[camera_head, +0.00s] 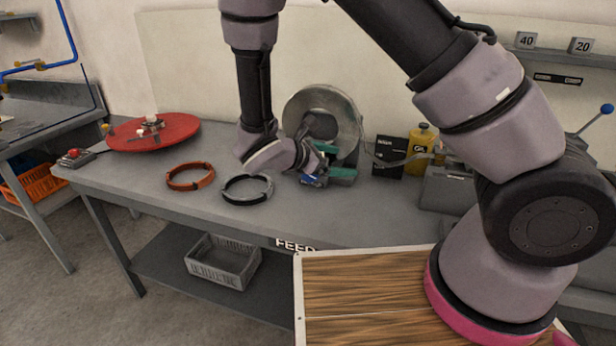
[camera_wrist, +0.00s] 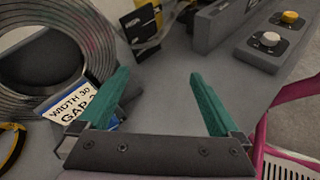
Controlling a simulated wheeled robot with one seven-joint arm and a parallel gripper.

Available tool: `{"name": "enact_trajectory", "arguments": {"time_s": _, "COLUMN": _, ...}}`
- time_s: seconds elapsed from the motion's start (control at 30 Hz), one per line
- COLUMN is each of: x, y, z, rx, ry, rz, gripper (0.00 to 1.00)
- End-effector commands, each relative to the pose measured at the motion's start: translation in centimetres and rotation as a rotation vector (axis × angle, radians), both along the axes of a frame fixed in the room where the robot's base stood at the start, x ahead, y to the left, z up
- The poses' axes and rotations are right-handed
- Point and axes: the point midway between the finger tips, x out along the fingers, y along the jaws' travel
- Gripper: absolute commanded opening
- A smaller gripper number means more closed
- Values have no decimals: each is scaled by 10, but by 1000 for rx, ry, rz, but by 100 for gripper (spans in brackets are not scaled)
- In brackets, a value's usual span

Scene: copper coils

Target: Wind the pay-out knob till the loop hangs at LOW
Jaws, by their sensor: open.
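A large silver coil of strip (camera_head: 345,108) stands on its edge on the bench, and a strip runs from it to the right. The coil also shows in the wrist view (camera_wrist: 100,22), with a label (camera_wrist: 72,108) reading "WIDTH 30" and "GAP". My gripper (camera_head: 336,162) is in front of the coil, partly behind my wrist. In the wrist view my gripper (camera_wrist: 158,78) is open, with nothing between its green fingers. A grey box there carries a yellow button or knob (camera_wrist: 290,17) and a white one (camera_wrist: 271,39). I cannot identify the pay-out knob, or make out a LOW mark.
An orange ring (camera_head: 190,177) and a grey-black ring (camera_head: 246,189) lie on the bench. A red turntable (camera_head: 185,130) is at the left. A black box (camera_head: 388,157) and yellow can (camera_head: 422,142) stand right of the coil, near a grey machine (camera_head: 448,190).

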Motion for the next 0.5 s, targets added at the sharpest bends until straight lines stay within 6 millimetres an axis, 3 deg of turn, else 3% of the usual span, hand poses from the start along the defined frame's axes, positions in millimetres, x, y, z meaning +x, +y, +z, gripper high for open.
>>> {"name": "enact_trajectory", "arguments": {"time_s": 0.3, "x": 2, "y": 78, "z": -72, "rx": -459, "ry": 40, "rz": 522, "gripper": 99}}
{"name": "enact_trajectory", "arguments": {"time_s": 0.5, "x": -3, "y": 108, "z": -98, "rx": -619, "ry": 37, "rz": 704, "gripper": 99}}
